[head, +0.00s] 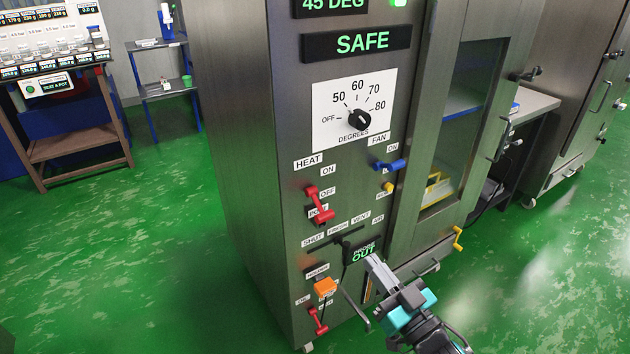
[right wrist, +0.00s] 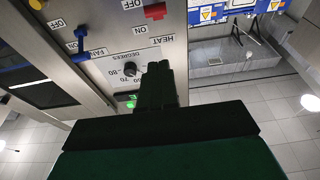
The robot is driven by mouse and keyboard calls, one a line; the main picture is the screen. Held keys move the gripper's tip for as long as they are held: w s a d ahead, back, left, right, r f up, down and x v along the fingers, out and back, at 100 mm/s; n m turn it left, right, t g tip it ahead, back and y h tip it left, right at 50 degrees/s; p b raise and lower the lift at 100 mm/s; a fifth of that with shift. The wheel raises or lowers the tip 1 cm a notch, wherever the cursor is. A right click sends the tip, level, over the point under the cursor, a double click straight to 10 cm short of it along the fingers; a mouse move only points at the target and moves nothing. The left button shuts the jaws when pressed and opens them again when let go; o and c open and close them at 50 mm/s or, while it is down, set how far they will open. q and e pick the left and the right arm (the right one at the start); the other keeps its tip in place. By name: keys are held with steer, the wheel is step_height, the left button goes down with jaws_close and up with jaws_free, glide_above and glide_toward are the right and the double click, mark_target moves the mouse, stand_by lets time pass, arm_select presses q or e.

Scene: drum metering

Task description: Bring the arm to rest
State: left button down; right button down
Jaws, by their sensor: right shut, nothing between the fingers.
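My right gripper (head: 376,270) is shut and empty. It is in front of the lower part of a grey steel cabinet (head: 235,120), just below the "OUT" display (head: 363,253); I cannot tell whether it touches anything. In the right wrist view its closed dark fingers (right wrist: 158,85) stand in front of the panel, which appears upside down there. The panel has a black degrees dial (head: 359,119), a red heat switch (head: 319,204), a blue fan lever (head: 391,165) and a green "SAFE" display (head: 358,42). My left gripper is out of view.
An orange block (head: 325,287) and a lower red switch (head: 318,320) sit left of the gripper. A yellow handle (head: 457,238) sticks out from the glazed door (head: 467,110) at right. Green floor (head: 140,260) is clear at left; a wooden stand (head: 75,148) is behind.

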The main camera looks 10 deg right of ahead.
steer(key=shift+s, duration=0.1)
